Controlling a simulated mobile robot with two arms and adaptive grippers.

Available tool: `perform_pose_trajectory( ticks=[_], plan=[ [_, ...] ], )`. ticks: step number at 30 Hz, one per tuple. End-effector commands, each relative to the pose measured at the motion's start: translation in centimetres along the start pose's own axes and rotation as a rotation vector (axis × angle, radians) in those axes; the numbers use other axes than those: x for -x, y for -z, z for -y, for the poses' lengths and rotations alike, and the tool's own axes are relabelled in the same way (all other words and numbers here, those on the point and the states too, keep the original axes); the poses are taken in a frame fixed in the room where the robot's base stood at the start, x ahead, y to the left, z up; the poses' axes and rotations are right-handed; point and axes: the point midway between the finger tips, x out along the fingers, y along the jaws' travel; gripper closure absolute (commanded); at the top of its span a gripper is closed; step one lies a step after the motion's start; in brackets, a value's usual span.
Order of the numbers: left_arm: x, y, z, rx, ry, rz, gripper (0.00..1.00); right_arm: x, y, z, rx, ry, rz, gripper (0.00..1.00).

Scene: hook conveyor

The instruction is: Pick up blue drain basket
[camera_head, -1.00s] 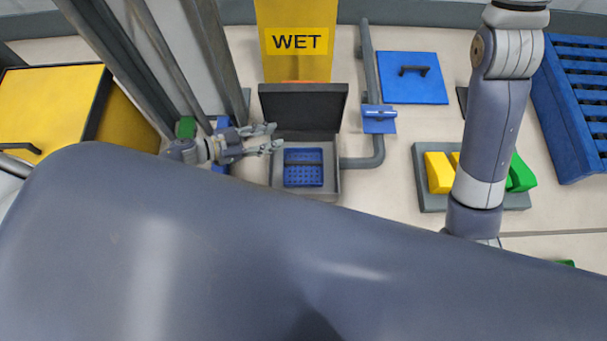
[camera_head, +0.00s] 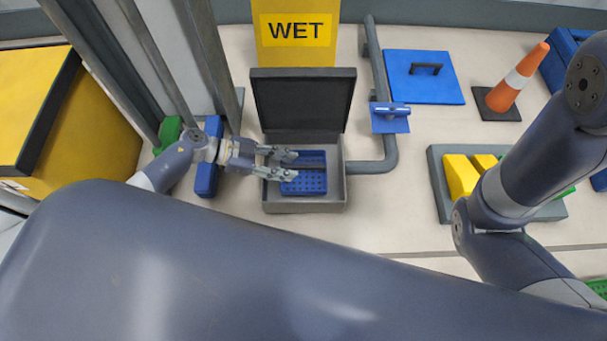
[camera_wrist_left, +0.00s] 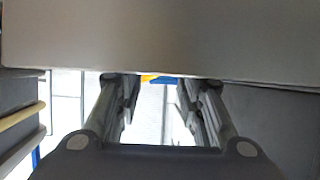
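The blue drain basket (camera_head: 314,184) sits inside a grey open box (camera_head: 305,206) whose dark lid (camera_head: 304,101) stands raised at the back. My left gripper (camera_head: 296,165) comes in from the left with its two fingers apart and empty. Its fingertips overlap the left part of the basket in the head view; I cannot tell whether they touch it. In the left wrist view the open fingers (camera_wrist_left: 155,88) show with nothing between them, and the basket cannot be made out. My right arm (camera_head: 540,165) is at the right, but its gripper is out of view.
A yellow WET post (camera_head: 293,50) stands behind the lid. A grey pipe (camera_head: 378,165) runs right of the box. A grey tray (camera_head: 442,195) with yellow blocks, a blue hatch (camera_head: 435,90) and an orange cone (camera_head: 515,80) are farther right. Floor in front of the box is clear.

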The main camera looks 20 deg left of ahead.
Motion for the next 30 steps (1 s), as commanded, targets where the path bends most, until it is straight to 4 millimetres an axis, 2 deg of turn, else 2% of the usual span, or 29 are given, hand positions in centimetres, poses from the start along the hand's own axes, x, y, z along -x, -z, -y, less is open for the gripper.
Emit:
perform_pose_trajectory(
  ticks=[5,15,20,27,28,30],
  plan=[
    [-1.1,-0.1,0.2,-0.001,0.002,-0.002,0.65,1.0,0.3,0.2,0.0,0.0,0.001,0.7],
    [-4.7,-0.2,0.8,0.0,0.001,-0.002,0.65,4.3,1.5,0.9,0.0,0.001,0.0,0.7],
    [-5.5,0.1,0.8,0.001,0.002,-0.001,0.65,4.7,1.6,1.0,0.0,0.001,0.001,0.7],
    [-5.5,0.2,0.8,0.001,0.002,0.0,0.65,4.6,1.6,1.0,0.0,0.001,0.001,0.7],
    [-5.5,0.2,0.8,0.001,0.002,0.0,0.7,4.6,1.6,1.0,0.0,0.001,0.001,0.7],
    [-5.5,0.2,0.8,0.001,0.002,0.0,0.85,4.6,1.6,1.0,0.0,0.001,0.001,0.7]
  ],
)
